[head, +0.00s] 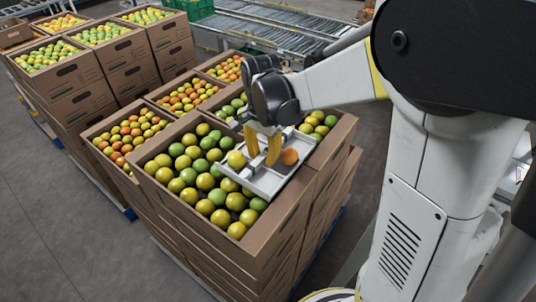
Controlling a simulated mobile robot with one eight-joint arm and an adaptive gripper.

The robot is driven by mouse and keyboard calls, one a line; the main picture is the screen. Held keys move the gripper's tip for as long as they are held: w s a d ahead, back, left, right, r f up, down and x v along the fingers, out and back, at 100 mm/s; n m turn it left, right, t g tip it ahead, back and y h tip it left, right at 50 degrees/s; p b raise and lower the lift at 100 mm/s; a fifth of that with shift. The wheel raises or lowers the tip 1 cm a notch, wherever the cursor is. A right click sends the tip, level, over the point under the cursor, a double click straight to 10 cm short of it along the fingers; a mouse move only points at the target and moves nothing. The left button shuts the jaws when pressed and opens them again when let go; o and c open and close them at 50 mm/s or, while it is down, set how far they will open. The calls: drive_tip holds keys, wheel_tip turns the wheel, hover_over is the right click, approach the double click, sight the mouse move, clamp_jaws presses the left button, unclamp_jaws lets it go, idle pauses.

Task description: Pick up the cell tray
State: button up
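The cell tray (268,187) is a light grey, shallow tray with raised walls, resting on the tomatoes at the right side of the nearest open cardboard box (262,244). An orange tomato (289,157) sits in its right part, and a yellow-green tomato (236,159) shows at its left end. My gripper (263,157) points down over the middle of the tray. Its two yellow fingers are apart, with a visible gap between them. The tips reach down inside the tray's outline. Whether they touch a tray wall cannot be told, as the fingers hide part of the tray.
The box holds many green and yellow tomatoes (204,182) and tops a stack. More filled boxes stand close behind it (128,133). Further stacks (130,50) stand at the back left. A roller conveyor (262,30) runs behind. Grey floor (60,210) is clear at left.

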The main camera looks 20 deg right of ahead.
drive_tip(key=shift+w+f, duration=0.1)
drive_tip(key=shift+f, duration=0.05)
drive_tip(key=c, duration=0.6)
clamp_jaws()
drive_tip(key=shift+r, duration=0.2)
